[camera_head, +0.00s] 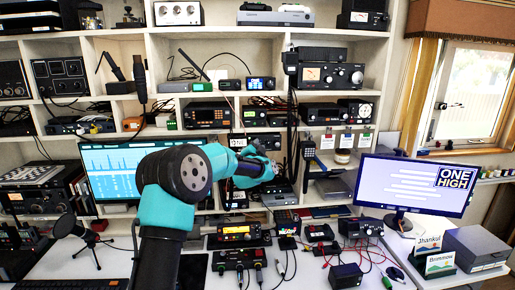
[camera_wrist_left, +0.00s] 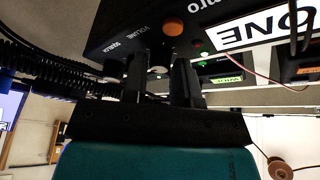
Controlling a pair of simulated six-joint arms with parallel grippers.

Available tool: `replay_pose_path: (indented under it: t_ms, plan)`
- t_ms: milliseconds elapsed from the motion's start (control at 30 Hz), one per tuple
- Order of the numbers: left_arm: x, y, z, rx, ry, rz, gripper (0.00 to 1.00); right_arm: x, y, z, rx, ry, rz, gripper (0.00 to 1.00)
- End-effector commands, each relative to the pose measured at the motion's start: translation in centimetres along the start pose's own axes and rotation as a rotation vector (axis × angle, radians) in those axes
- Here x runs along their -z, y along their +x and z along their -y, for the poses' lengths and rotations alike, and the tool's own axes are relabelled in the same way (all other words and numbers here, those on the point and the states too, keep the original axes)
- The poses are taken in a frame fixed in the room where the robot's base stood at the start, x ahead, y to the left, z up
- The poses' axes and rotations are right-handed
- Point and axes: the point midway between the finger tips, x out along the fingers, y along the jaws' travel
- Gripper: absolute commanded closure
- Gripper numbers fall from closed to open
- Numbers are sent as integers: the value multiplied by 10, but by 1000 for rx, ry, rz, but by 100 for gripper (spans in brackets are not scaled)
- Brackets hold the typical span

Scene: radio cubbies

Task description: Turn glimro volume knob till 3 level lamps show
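The glimro radio is a dark box with a white ONE panel (camera_head: 238,142) on the middle shelf. In the left wrist view its dark face (camera_wrist_left: 125,25) appears tilted, with an orange knob (camera_wrist_left: 173,27) and VOLUME lettering beside it. A small red light and a green light show near the panel; I cannot tell how many level lamps are lit. My left gripper (camera_wrist_left: 162,65) is open, its two dark fingers apart just below the face and short of the orange knob. My right gripper is not in view.
Shelves of radios surround the arm. Dark cables (camera_wrist_left: 45,65) hang close to the gripper in the left wrist view. A monitor (camera_head: 415,186) stands at right, another (camera_head: 112,170) at left. The desk below holds a lit radio (camera_head: 239,232) and several small devices.

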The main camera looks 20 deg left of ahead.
Motion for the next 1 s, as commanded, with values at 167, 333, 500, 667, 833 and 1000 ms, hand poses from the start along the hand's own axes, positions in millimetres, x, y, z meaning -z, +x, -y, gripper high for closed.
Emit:
replay_pose_path:
  t_ms: [167, 333, 500, 667, 833, 1000]
  plan:
    - [0, 0, 0, 0, 0, 0, 68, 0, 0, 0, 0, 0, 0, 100]
    - [0, -1, 0, 0, 0, 0, 68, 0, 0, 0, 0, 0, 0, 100]
    - [0, -10, 0, 0, -1, 0, 68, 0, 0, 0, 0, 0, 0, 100]
    - [0, -28, 0, -2, -1, 1, 68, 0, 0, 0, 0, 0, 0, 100]
    - [0, -53, 0, -2, 0, 0, 68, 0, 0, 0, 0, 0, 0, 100]
    - [0, -79, 0, -2, 0, 0, 68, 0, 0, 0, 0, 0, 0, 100]
